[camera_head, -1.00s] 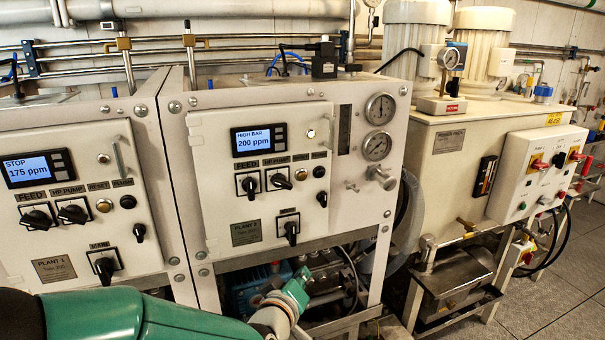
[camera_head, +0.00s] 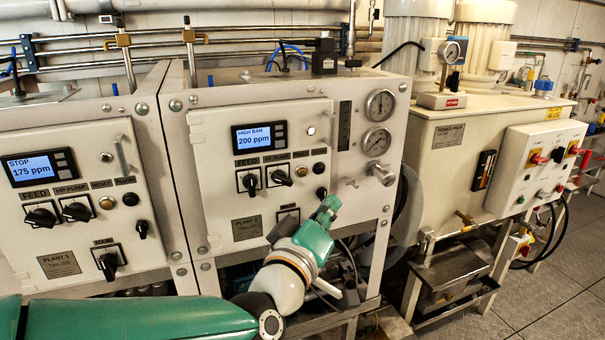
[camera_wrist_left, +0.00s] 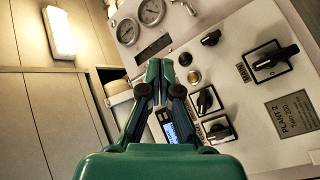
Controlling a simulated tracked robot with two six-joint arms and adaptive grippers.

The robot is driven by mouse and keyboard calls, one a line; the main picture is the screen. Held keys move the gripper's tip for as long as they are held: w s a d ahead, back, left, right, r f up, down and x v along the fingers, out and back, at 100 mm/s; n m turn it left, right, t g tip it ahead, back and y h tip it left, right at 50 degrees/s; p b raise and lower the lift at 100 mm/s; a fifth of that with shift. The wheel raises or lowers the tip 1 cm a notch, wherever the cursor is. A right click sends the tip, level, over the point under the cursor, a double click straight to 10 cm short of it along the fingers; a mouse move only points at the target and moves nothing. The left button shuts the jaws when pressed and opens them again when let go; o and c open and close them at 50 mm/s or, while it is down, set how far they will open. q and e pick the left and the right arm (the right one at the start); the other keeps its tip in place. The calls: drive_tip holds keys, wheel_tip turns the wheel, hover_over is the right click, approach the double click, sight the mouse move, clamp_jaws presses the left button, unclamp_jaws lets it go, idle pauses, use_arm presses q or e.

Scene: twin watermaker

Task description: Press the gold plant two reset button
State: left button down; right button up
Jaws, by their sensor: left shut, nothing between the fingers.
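The plant two panel (camera_head: 215,150) stands in the middle of the head view. Its gold reset button (camera_head: 302,171) is small and round, between the black selector knobs and a black button (camera_head: 319,168). In the left wrist view the gold button (camera_wrist_left: 194,77) is right of the fingertips. My left gripper (camera_head: 328,203) is below and slightly right of the button in the head view, in front of the panel's lower right. In the wrist view its fingers (camera_wrist_left: 160,66) are together and empty, apart from the button in the picture. The exact gap to the panel cannot be told. My right gripper is not in view.
Plant two's display (camera_head: 259,138) reads 200 ppm. Selector knobs (camera_head: 249,181) stick out left of the button. The main switch (camera_wrist_left: 270,61) also projects. The plant one panel (camera_head: 75,215) is at left, with gauges (camera_head: 380,104) at right.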

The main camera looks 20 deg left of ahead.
sight(302, 172)
use_arm(q)
drive_tip(key=shift+w+a+b, duration=0.3)
drive_tip(key=shift+w+a, duration=0.55)
drive_tip(key=shift+w, duration=0.35)
drive_tip(key=shift+w+a+b, duration=0.35)
drive_tip(key=shift+w+a, duration=0.55)
drive_tip(key=shift+w, duration=0.25)
drive_tip(key=shift+w+a+b, duration=0.3)
drive_tip(key=shift+w+a, duration=0.55)
drive_tip(key=shift+w, duration=0.35)
drive_tip(key=shift+w+a, duration=0.1)
drive_tip(key=shift+w+a+b, duration=0.15)
drive_tip(key=shift+w+b, duration=0.1)
drive_tip(key=shift+b, duration=0.15)
drive_tip(key=shift+w+a+r+b, duration=0.1)
drive_tip(key=shift+w+a+b, duration=0.15)
drive_tip(key=shift+w+b, duration=0.1)
drive_tip(key=shift+s, duration=0.1)
drive_tip(key=shift+s+d, duration=0.5)
drive_tip(key=shift+s, duration=0.1)
